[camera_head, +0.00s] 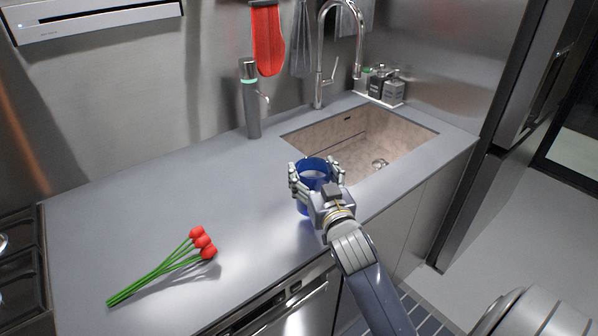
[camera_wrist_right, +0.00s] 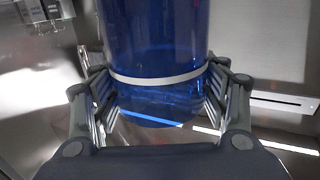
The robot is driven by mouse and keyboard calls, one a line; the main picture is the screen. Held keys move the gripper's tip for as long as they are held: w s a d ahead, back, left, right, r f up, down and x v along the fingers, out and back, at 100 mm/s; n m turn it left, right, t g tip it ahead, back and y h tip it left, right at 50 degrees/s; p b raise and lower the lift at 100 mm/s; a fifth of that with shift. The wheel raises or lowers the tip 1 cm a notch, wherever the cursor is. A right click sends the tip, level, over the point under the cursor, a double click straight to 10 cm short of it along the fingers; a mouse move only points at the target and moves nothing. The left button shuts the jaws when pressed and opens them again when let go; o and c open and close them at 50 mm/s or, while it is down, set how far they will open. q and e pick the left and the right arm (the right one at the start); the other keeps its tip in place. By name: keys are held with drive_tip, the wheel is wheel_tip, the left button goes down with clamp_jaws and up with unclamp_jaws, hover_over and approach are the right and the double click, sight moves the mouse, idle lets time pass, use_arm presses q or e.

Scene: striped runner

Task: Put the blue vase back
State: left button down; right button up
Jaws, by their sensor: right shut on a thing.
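The blue vase (camera_head: 314,166) is a see-through blue cylinder, at the counter's front edge beside the sink in the head view. My right gripper (camera_head: 316,179) is shut on it, with fingers on both sides. In the right wrist view the vase (camera_wrist_right: 155,45) fills the middle, with a pale band around it, between the fingers of my right gripper (camera_wrist_right: 160,95). The vase looks upright. I cannot tell whether its base touches the counter. My left gripper is not in view.
Red flowers with green stems (camera_head: 180,262) lie on the grey counter (camera_head: 130,215) at the left. A sink (camera_head: 365,140) with a tall faucet (camera_head: 320,60) is behind and right of the vase. The middle counter is clear.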

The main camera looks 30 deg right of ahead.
sight(301, 166)
drive_tip(key=w, duration=0.6)
drive_tip(key=shift+f+p, duration=0.1)
drive_tip(key=shift+p, duration=0.25)
wheel_tip(301, 166, down, 3)
drive_tip(key=shift+f, duration=0.15)
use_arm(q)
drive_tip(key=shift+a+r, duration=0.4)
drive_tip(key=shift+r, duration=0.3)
use_arm(e)
drive_tip(key=shift+f, duration=0.15)
drive_tip(key=shift+f, duration=0.15)
drive_tip(key=o, duration=2.1)
drive_tip(key=shift+f, duration=0.1)
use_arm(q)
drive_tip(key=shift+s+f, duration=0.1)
use_arm(e)
drive_tip(key=shift+s, duration=0.1)
